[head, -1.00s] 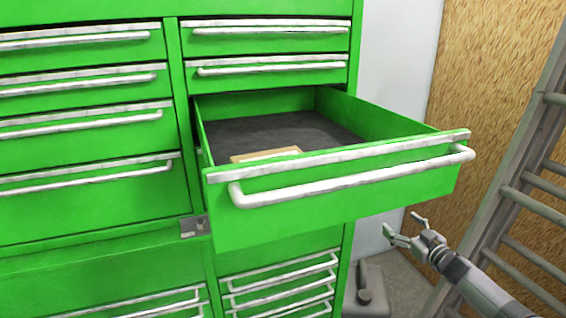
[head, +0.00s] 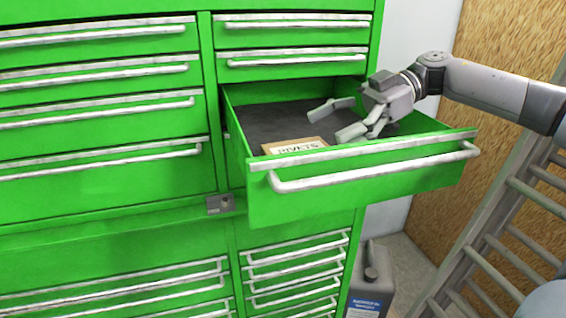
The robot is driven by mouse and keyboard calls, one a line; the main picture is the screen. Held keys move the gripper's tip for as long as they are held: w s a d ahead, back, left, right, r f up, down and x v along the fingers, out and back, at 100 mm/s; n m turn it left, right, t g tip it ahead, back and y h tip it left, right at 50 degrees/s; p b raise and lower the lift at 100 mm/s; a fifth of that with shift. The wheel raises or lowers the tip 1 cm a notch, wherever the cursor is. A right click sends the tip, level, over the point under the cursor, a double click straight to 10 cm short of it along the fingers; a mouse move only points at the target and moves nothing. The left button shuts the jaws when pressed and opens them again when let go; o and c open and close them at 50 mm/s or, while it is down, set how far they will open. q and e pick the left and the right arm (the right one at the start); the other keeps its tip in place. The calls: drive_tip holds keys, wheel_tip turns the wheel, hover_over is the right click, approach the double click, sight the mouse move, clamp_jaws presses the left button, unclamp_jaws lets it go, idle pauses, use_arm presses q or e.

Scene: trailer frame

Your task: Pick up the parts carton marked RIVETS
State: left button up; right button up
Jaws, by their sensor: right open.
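The parts carton (head: 294,147) is a small tan box with a white label reading RIVETS. It lies in the open green drawer (head: 365,165), close behind the drawer front and toward its left side. Its lower part is hidden by the drawer front. My right gripper (head: 329,121) is over the drawer, to the right of and a little behind the carton, with its fingers pointing left. It is open and empty, apart from the carton. My left gripper is not in view.
The green cabinet (head: 207,90) has several other drawers, all shut, with long pale handles. A metal ladder (head: 497,215) leans at the right by a chipboard wall (head: 507,38). A grey canister (head: 372,278) stands on the floor below the drawer.

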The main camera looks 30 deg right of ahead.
sight(300, 148)
drive_tip(key=shift+s+a+f, duration=0.3)
drive_tip(key=shift+a+f, duration=0.05)
drive_tip(key=shift+f, duration=0.05)
drive_tip(key=shift+a+f+p, duration=0.2)
drive_tip(key=shift+a+p, duration=0.05)
drive_tip(key=shift+p, duration=0.1)
drive_tip(key=shift+w+a+f, duration=0.2)
drive_tip(key=shift+w+a, duration=0.05)
drive_tip(key=p+x, duration=0.3)
drive_tip(key=x, duration=0.1)
drive_tip(key=shift+s+a+r, duration=0.25)
drive_tip(key=shift+a+f, duration=0.1)
drive_tip(key=shift+a, duration=0.2)
drive_tip(key=shift+a+f, duration=0.1)
drive_tip(key=shift+a, duration=0.05)
drive_tip(key=shift+w+f, duration=0.1)
drive_tip(key=shift+w, duration=0.05)
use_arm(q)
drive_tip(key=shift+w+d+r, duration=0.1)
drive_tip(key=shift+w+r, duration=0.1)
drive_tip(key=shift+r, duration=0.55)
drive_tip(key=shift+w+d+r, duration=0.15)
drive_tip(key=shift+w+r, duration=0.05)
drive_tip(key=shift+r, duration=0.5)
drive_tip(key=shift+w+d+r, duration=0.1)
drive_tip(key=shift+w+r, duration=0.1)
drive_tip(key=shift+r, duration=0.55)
use_arm(e)
drive_tip(key=c, duration=1.5)
